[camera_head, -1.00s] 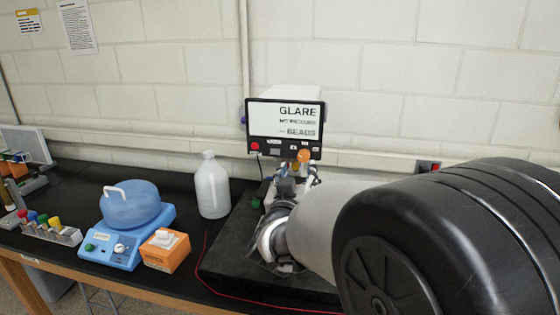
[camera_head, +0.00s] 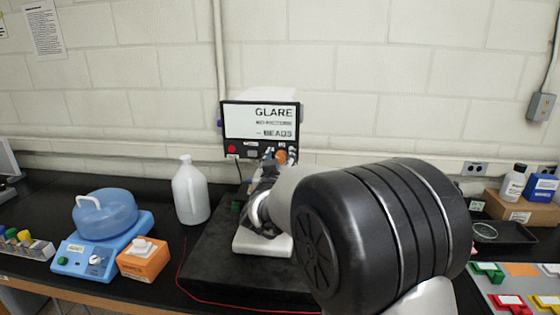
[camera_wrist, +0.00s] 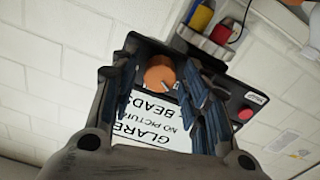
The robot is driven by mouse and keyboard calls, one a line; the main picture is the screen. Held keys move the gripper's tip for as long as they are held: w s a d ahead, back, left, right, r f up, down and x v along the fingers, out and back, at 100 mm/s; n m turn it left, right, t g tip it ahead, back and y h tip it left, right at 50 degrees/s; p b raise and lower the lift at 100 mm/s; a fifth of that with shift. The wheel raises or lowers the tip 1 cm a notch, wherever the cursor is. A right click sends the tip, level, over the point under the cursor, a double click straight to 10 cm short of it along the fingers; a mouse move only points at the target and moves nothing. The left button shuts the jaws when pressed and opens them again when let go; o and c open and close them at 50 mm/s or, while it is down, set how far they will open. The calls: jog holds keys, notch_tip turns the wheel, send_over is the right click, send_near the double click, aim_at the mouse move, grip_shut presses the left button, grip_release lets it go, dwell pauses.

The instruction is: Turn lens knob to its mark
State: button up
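An orange round knob (camera_head: 282,157) sits at the lower edge of the dark-framed display, which reads "GLARE", "NO PICTURE" and "BEADS" (camera_head: 262,121). In the wrist view the orange knob (camera_wrist: 160,76) shows between the two fingers of my gripper (camera_wrist: 163,88), with a gap on both sides. A small light mark shows on its face. The gripper is open. The screen (camera_wrist: 150,120) appears upside down there. In the head view my arm hides most of the gripper and the stand under the display. I cannot tell which mark the knob points to.
A white jug (camera_head: 190,192), a blue device with a domed lid (camera_head: 104,240) and an orange box (camera_head: 143,261) stand left of the dark mat (camera_head: 208,262). Bottles, boxes and a tray of coloured parts (camera_head: 515,290) are at the right. A red cable runs along the mat.

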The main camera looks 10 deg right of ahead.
jog(key=c, duration=0.8)
jog(key=shift+c, duration=0.2)
jog(key=shift+m+b, duration=0.4)
jog(key=m+b, duration=0.4)
jog(key=m, duration=0.1)
jog(key=shift+f+m, duration=0.15)
jog(key=shift+m, duration=0.15)
jog(key=m+b, duration=0.3)
jog(key=m, duration=0.2)
jog(key=shift+m+b, duration=0.3)
jog(key=shift+b, duration=0.05)
jog(key=o, duration=1.1)
